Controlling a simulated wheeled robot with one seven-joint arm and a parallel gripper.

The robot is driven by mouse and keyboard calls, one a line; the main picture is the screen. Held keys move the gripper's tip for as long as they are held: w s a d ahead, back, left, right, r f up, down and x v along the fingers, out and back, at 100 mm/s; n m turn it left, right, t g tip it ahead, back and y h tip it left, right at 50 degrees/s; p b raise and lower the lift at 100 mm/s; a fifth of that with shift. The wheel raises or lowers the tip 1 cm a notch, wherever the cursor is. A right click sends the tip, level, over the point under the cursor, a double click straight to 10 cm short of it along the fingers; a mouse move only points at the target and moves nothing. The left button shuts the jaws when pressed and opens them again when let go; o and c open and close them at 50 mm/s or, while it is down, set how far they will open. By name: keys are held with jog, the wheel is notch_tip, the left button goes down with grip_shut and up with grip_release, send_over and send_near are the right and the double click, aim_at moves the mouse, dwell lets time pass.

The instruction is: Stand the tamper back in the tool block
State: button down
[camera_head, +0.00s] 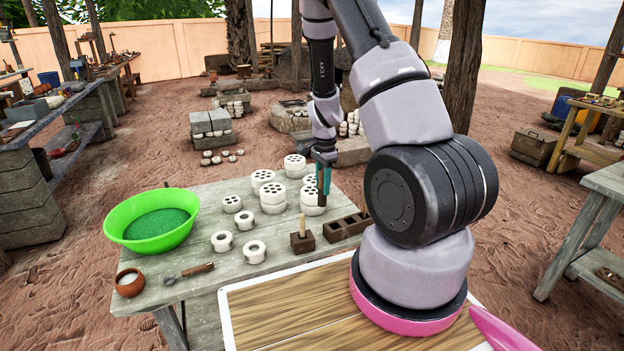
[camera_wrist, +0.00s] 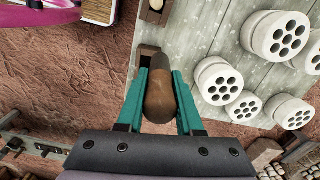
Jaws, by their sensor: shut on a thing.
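My gripper (camera_head: 323,178) has two teal fingers and points down over the right part of the worktable. It is shut on the tamper, a brown rounded piece (camera_wrist: 159,95) that shows between the fingers in the wrist view. In the wrist view, part of the tool block (camera_wrist: 148,52) shows beyond the fingertips, partly hidden by the tamper.
A small brown block with a pale wooden handle (camera_head: 302,238) stands left of the tool block. Several white perforated cylinders (camera_head: 272,196) stand close behind and left of my gripper.

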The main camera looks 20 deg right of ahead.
jog(key=s+d+f+m, duration=0.1)
jog(key=d+f+m, duration=0.3)
jog(key=f+m, duration=0.5)
jog(key=shift+s+m, duration=0.4)
jog(key=shift+m, duration=0.2)
jog(key=shift+f, duration=0.45)
dwell(1.2)
jog(key=shift+f, duration=1.15)
grip_release()
jog(key=shift+r, duration=3)
